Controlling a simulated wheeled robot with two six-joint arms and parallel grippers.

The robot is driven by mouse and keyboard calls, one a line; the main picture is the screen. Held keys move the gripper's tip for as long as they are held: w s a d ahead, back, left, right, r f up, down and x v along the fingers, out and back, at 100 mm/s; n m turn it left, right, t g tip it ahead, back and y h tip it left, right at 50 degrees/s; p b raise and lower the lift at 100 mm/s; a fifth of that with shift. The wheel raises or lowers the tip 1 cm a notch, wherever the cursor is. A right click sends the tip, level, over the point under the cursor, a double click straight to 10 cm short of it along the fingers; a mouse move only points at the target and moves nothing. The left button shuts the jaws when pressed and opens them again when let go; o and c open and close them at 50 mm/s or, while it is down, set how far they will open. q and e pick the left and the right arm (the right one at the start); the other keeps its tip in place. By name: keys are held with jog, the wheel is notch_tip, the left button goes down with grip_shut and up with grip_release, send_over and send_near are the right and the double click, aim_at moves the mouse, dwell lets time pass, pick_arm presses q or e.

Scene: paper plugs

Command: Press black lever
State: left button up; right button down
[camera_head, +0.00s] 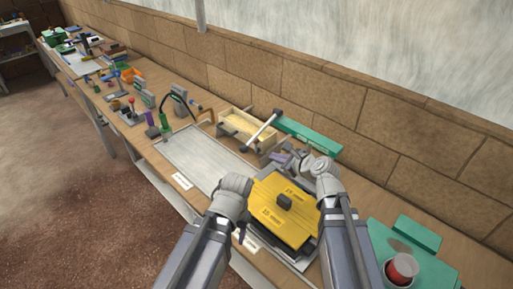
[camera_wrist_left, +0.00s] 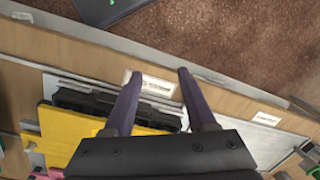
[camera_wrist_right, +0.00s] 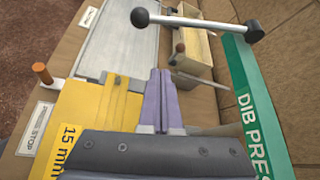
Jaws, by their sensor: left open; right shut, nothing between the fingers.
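The lever is a pale metal bar with black ball ends (camera_wrist_right: 197,25), at the top of the right wrist view. In the head view the bar (camera_head: 262,131) stands at the back, left of the green panel. My right gripper (camera_wrist_right: 158,72) is shut and empty, with its fingers apart from the bar and pointing towards its side of the bench. In the head view its fingers (camera_head: 283,160) are near the back of the yellow plate. My left gripper (camera_wrist_left: 160,74) is open and empty over the bench's front edge, by the yellow plate and a white label.
The yellow plate (camera_head: 270,218) with a black knob lies between my arms. A long grey plate (camera_head: 200,155) extends left of it. A green panel (camera_wrist_right: 258,105) and a wooden box (camera_head: 240,122) stand along the brick wall.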

aim_at(261, 130)
jog(key=b+x, duration=0.5)
jog(key=x, duration=0.6)
jog(key=shift+s+a+r+p, duration=0.2)
jog(key=shift+r+p, duration=0.45)
jog(key=shift+s+a+r+p, duration=0.15)
jog(key=shift+s+r+p, duration=0.05)
jog(key=shift+r+p, duration=0.5)
jog(key=shift+s+a+r+p, duration=0.2)
jog(key=shift+r+p, duration=0.4)
jog(key=shift+r, duration=0.05)
